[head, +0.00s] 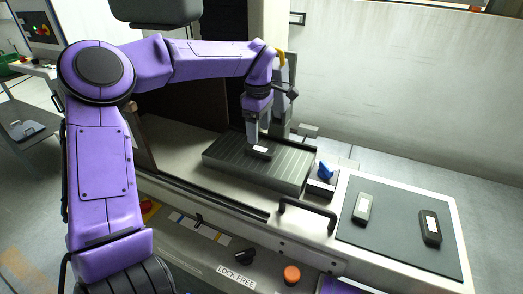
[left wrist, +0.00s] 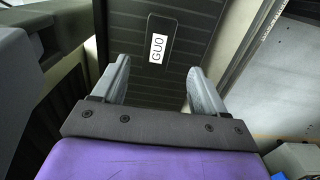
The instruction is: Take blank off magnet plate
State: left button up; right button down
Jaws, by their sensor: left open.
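The dark blank (head: 262,152) with a white label lies on the grey ribbed magnet plate (head: 290,179) in the head view. In the left wrist view the blank (left wrist: 157,68) lies on the plate (left wrist: 112,22), and its label appears to read "GU0". My left gripper (head: 256,138) points down at the blank from above. In the left wrist view its fingers (left wrist: 158,66) are apart, one to each side of the blank's near end, with clear gaps. Whether the fingertips reach blank height cannot be told. My right gripper is not in view.
A blue lever (head: 325,171) stands at the plate's right end. A grey mat (head: 393,230) holds two labelled blocks, one grey (head: 362,207) and one dark (head: 430,227). A black handle (head: 308,213), a knob (head: 244,256) above "LOCK FREE", and an orange button (head: 292,273) are in front.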

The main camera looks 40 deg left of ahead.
aim_at(260, 149)
pick_arm(q)
jog(key=shift+s+f, duration=0.15)
jog(key=shift+f, duration=0.3)
jog(key=f, duration=0.2)
jog(key=w+f+p, duration=0.1)
jog(key=f, duration=0.1)
jog(key=shift+f, duration=0.75)
jog(key=shift+s, duration=0.15)
jog(key=c, duration=1.3)
grip_shut()
jog(key=shift+r, duration=0.15)
